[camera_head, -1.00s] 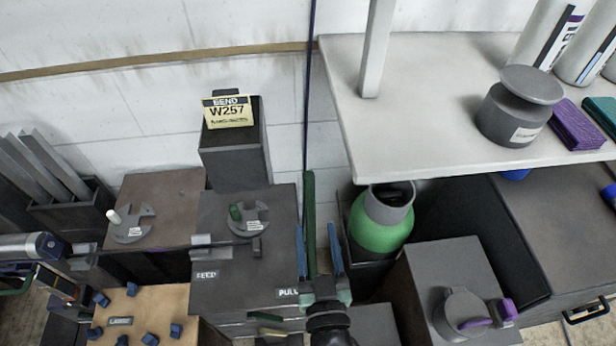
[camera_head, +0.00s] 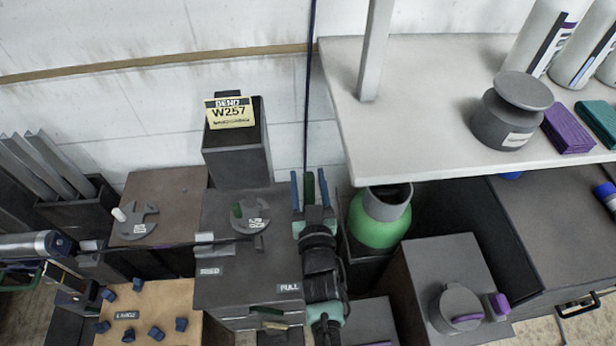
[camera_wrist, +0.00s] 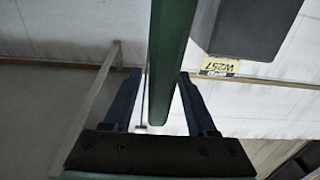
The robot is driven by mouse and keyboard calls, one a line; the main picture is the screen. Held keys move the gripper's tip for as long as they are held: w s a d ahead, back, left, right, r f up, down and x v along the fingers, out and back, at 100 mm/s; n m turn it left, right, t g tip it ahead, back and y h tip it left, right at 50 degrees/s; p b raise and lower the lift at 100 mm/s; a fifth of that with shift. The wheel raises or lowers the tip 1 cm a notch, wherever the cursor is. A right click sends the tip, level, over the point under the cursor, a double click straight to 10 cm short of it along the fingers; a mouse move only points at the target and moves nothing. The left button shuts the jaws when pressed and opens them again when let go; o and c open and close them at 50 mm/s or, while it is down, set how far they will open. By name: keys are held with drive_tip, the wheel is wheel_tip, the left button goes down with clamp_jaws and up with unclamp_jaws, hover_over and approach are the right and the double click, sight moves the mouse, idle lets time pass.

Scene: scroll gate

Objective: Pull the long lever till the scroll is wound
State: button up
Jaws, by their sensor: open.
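The long lever (camera_head: 309,188) is a dark green upright bar beside the box with the PULL label (camera_head: 289,288). My gripper (camera_head: 309,178) is open, with one blue finger on each side of the lever. In the wrist view the lever (camera_wrist: 174,55) runs down between the open fingers (camera_wrist: 158,85), closer to the right one. I see no clear grip contact. The lever's lower part is hidden behind my gripper. I cannot make out the scroll for certain.
A grey block with a W257 sign (camera_head: 231,113) stands left of the lever. A green round vessel (camera_head: 378,222) stands close on the right, below a white shelf (camera_head: 430,150). A grey box (camera_head: 440,262) is at right. A tan board with blue pieces (camera_head: 150,312) lies at lower left.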

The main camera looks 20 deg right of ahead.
clamp_jaws()
idle(0.3)
idle(1.2)
